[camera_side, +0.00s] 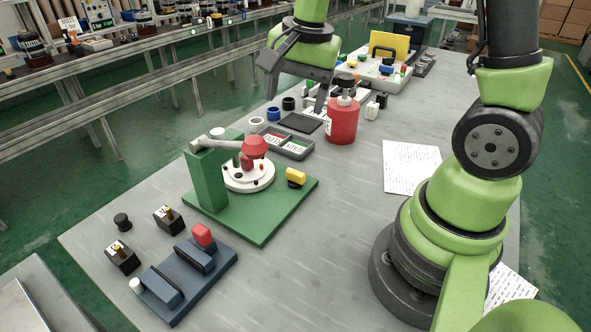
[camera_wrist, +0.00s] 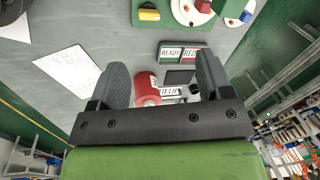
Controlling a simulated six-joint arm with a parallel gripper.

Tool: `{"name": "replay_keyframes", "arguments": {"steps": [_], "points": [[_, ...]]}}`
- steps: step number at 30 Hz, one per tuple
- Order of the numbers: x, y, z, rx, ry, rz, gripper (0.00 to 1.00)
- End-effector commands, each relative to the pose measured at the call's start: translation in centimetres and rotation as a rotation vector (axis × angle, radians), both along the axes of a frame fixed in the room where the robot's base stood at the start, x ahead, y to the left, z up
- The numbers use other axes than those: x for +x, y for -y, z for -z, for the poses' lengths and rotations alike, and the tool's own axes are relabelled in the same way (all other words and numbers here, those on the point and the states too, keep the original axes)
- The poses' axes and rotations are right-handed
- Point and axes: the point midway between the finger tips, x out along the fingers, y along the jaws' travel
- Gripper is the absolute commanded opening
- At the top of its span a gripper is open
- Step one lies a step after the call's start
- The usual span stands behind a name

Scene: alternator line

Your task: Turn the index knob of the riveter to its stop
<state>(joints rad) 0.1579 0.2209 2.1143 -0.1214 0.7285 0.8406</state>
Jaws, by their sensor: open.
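The riveter stands on a green base plate (camera_side: 262,222) with a green column (camera_side: 207,182), a white round table (camera_side: 248,178) and a red head (camera_side: 254,147) on a grey lever. A yellow knob (camera_side: 296,176) sits at the plate's right corner; I take it for the index knob, though no label shows. It also shows at the top of the wrist view (camera_wrist: 149,15). My gripper (camera_side: 296,92) is open and empty, raised beyond the riveter near the red can (camera_side: 342,122). In the wrist view its two fingers (camera_wrist: 162,72) are wide apart, clear of the knob.
A tray with red and green labelled bins (camera_side: 290,146) lies between riveter and can. A blue fixture with a red knob (camera_side: 202,235) and small black blocks stand at the front left. Papers (camera_side: 410,166) lie right. Bare table lies right of the riveter.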

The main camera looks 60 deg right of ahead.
Motion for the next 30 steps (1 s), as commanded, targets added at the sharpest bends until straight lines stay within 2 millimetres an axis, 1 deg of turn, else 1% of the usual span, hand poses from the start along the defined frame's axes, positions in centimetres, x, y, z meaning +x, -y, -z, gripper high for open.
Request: {"name": "replay_keyframes", "arguments": {"steps": [1,3,6,9,11,16,24,27,30], "points": [[0.6,0.7,1.9,0.007,-0.049,0.066,0.72],[1.3,1.4,4.1,0.014,-0.096,0.154,0.72],[1.7,2.3,6.5,0.018,-0.145,0.248,0.72],[1.9,2.7,8.1,0.020,-0.174,0.307,0.72],[1.9,2.8,8.6,0.020,-0.182,0.326,0.72],[1.9,2.9,10.3,0.020,-0.190,0.335,0.72],[1.8,2.9,15.3,0.020,-0.191,0.333,0.72],[1.8,2.9,16.8,0.020,-0.189,0.333,0.72],[1.9,2.9,17.9,0.019,-0.187,0.333,0.72]]}}
